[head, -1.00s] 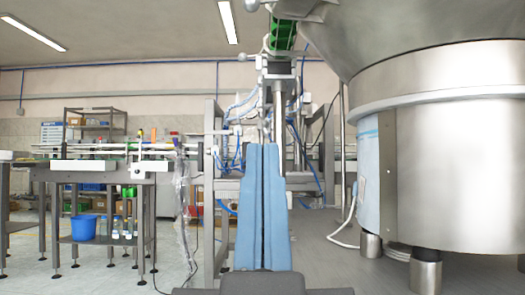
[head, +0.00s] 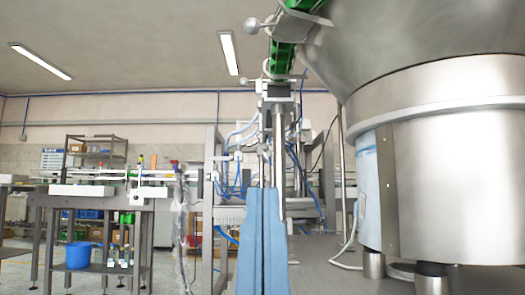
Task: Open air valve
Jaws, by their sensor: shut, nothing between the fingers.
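My gripper (head: 263,194) rises from the bottom middle of the head view as two long blue fingers. They lie side by side, shut, with nothing seen between them. Beyond the fingertips stands the metal frame of the cap feeder (head: 209,165), with thin blue air hoses (head: 238,132) looping around it. I cannot pick out the air valve with certainty among these small parts. The fingers cover part of the machine's lower middle.
A large steel feeder drum (head: 455,185) fills the right side on short legs. A green chute (head: 284,54) comes down at the top middle, near a ball-ended handle (head: 252,23). At left stand a conveyor table (head: 95,202), a blue bucket (head: 79,255) and a shelf rack (head: 95,150).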

